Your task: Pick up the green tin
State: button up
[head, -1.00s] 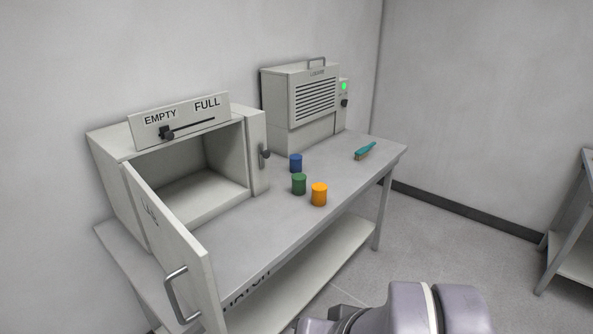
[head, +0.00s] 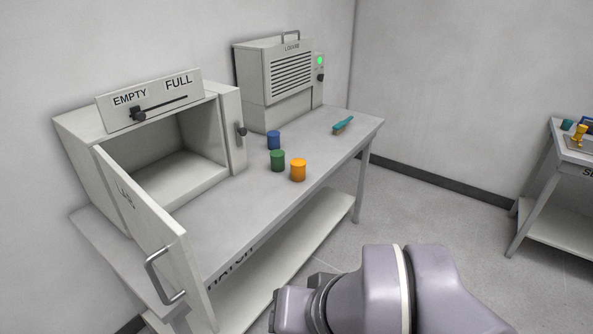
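The green tin (head: 278,161) stands upright on the grey table (head: 244,204). It is between the blue tin (head: 273,140) behind it and the orange tin (head: 298,170) at its front right. The three tins are close together. Part of my arm shows at the bottom of the head view, well in front of the table. My gripper's fingers are not visible.
A louvred unit (head: 273,86) stands behind the tins. A teal brush (head: 343,125) lies at the right. Another table (head: 545,221) stands far right.

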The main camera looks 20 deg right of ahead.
aim_at(277, 157)
jog(key=i+l+u, duration=0.1)
jog(key=i+l, duration=0.25)
jog(key=i+l+u, duration=0.1)
jog(key=i+l, duration=0.3)
jog(key=i+l+u, duration=0.1)
jog(key=i+l, duration=0.3)
jog(key=i+l+u, duration=0.1)
jog(key=i+l, duration=0.25)
jog(key=i+l+u, duration=0.1)
jog(key=i+l, duration=0.25)
jog(key=l, duration=0.25)
jog(key=i+l+u, duration=0.1)
jog(key=i+l, duration=0.25)
jog(key=l, duration=0.15)
